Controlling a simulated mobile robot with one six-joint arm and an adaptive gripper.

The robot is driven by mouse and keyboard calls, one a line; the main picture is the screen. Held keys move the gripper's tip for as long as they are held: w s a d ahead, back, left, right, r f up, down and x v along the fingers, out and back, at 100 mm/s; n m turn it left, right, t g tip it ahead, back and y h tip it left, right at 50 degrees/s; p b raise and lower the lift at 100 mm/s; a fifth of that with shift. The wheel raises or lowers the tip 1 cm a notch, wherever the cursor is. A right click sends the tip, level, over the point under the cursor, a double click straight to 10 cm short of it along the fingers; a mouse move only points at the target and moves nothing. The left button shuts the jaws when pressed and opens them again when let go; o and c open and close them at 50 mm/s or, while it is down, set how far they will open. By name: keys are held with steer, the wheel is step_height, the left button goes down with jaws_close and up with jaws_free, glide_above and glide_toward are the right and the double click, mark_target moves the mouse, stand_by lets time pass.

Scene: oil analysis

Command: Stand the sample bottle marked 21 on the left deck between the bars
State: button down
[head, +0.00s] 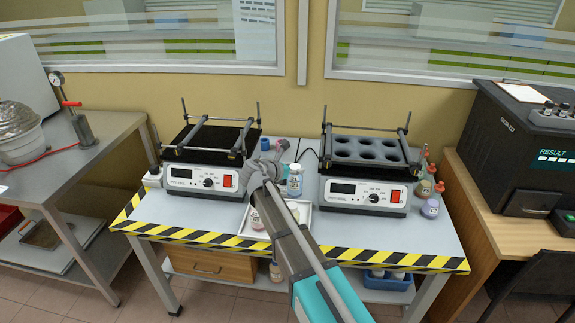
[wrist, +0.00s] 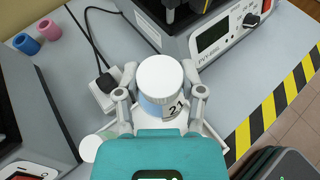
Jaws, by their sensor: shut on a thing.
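The sample bottle marked 21 (wrist: 160,78) has a wide white cap and a pale blue band, and "21" shows on its label. My gripper (wrist: 163,99) is shut on it, one finger on each side, in the wrist view. In the head view a white-capped bottle (head: 294,182) between the two shakers appears to be this one; my arm covers much around it. The left deck (head: 211,137) is a dark platform with grey bars across it, on a white shaker base. No bottle shows on it.
The right shaker (head: 366,148) carries a rack with round holes. A white tray (head: 305,224) lies between the shakers, partly behind my arm. Small coloured bottles (head: 430,207) stand at the right. Cables and a white plug block (wrist: 107,92) lie behind the held bottle.

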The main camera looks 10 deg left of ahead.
steer(key=shift+r, duration=0.15)
step_height(320, 180, up, 25)
steer(key=p, duration=2.5)
steer(key=shift+w+d, duration=0.1)
steer(key=shift+d, duration=0.05)
